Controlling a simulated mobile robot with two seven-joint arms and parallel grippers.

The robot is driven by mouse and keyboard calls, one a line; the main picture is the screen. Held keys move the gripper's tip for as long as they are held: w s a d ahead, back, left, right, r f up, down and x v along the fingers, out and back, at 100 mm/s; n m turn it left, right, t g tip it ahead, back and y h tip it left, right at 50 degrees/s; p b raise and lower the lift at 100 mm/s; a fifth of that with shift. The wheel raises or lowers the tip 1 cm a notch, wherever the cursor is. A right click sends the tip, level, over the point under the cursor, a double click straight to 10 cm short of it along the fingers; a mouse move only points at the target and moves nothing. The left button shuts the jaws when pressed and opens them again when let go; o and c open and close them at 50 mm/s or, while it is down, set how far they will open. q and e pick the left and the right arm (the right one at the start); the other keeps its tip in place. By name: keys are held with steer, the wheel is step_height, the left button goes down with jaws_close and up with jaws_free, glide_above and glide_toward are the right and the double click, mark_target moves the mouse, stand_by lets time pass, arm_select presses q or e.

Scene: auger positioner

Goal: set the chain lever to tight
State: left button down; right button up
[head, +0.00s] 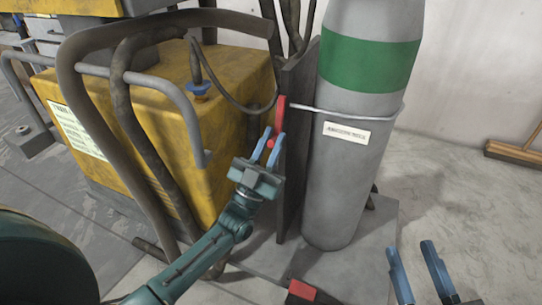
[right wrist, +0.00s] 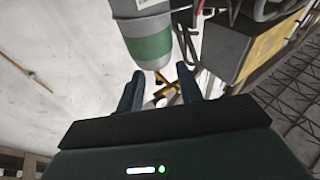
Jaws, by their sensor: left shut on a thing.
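The red chain lever (head: 281,112) stands upright at the left side of the grey gas cylinder (head: 343,190), by the end of the pale chain or band (head: 335,112) around it. My left gripper (head: 270,143) has its blue fingers shut on the lower part of the red lever; the upper part shows above the fingers. My right gripper (head: 418,262) is open and empty at the lower right of the head view, apart from the cylinder. In the right wrist view its two fingers (right wrist: 158,88) are spread, with the green-banded cylinder (right wrist: 145,35) beyond them.
A yellow machine (head: 215,85) with grey handrails and dark hoses stands left of the cylinder. A dark upright plate (head: 296,130) stands beside the cylinder. A red-topped block (head: 301,290) is at the bottom. The floor (head: 450,195) to the right is open, up to a broom (head: 515,153).

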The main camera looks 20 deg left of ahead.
arm_select(q)
steer(key=shift+w+f, duration=0.4)
steer(key=shift+w, duration=0.05)
steer(key=shift+w+f, duration=0.15)
steer(key=shift+w, duration=0.2)
steer(key=shift+w+f+b, duration=0.25)
steer(key=shift+w+b, duration=0.15)
steer(key=shift+w, duration=0.05)
arm_select(e)
steer(key=shift+w+r+n+t+y, duration=0.3)
steer(key=shift+w+r+y, duration=0.15)
steer(key=shift+r, duration=0.2)
arm_select(q)
steer(key=c, duration=1.4)
jaws_free()
steer(key=shift+o, duration=0.2)
steer(key=shift+w+f+y, duration=0.1)
steer(key=shift+y, duration=0.2)
arm_select(e)
steer(key=shift+w, duration=0.15)
